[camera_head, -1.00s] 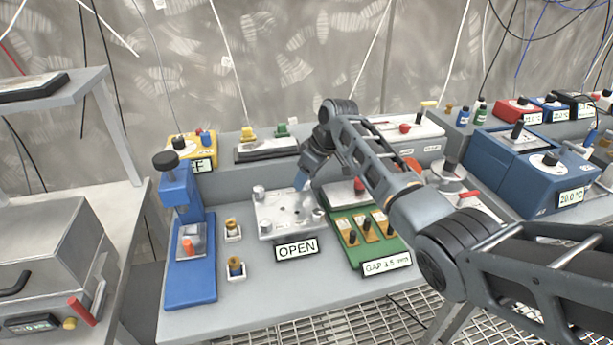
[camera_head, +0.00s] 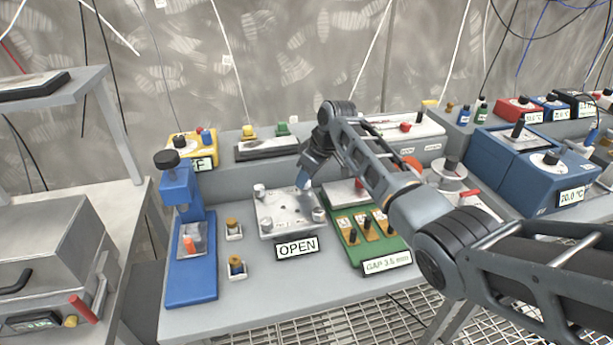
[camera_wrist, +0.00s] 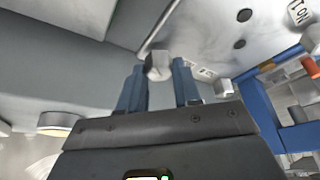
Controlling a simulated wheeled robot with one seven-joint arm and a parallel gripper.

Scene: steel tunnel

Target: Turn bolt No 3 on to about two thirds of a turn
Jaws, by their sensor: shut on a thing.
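The metal plate (camera_head: 285,222) lies on the bench, with bolts at its corners and an OPEN sign (camera_head: 297,248) in front. My gripper (camera_head: 304,182) points down at the plate's far right corner. The other plate bolts show at far left (camera_head: 259,190), near left (camera_head: 266,227) and near right (camera_head: 319,214). I cannot read which number the held bolt has.
A green block (camera_head: 370,240) with a gap display (camera_head: 387,262) reading about 3.6 mm stands right of the plate. A blue press (camera_head: 187,240) stands left, with two small posts (camera_head: 234,230) (camera_head: 236,267) between. The bench front is clear.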

